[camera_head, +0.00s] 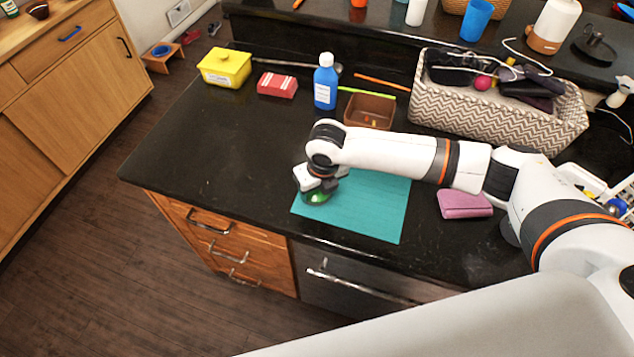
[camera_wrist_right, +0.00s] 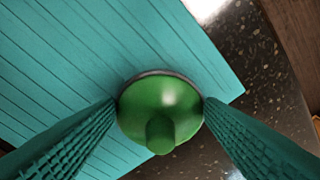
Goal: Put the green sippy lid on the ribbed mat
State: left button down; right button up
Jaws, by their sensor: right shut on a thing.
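The green sippy lid (camera_wrist_right: 160,108) is between the two fingers of my right gripper (camera_wrist_right: 161,110) in the wrist view, its spout toward the camera. My right gripper is shut on it. In the head view the lid (camera_head: 316,197) shows as a small green patch under the right gripper (camera_head: 316,193), at the left part of the teal ribbed mat (camera_head: 372,212). The mat lies flat on the dark counter, and its lines also show in the wrist view (camera_wrist_right: 75,55). I cannot tell whether the lid touches the mat. My left gripper is not in view.
A pink sponge (camera_head: 464,203) lies right of the mat. Behind stand a brown tray (camera_head: 369,111), a blue bottle (camera_head: 325,83), a red box (camera_head: 277,85), a yellow container (camera_head: 224,68) and a patterned basket (camera_head: 492,117). The counter left of the mat is clear.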

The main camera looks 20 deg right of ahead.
aim_at(322, 199)
jog(key=shift+f, duration=0.15)
jog(key=o, duration=0.9)
jog(key=shift+o, duration=0.2)
notch_tip(322, 199, up, 12)
jog(key=s+b, duration=0.1)
jog(key=b, duration=0.1)
jog(key=shift+s+d, duration=0.2)
jog(key=shift+s, duration=0.2)
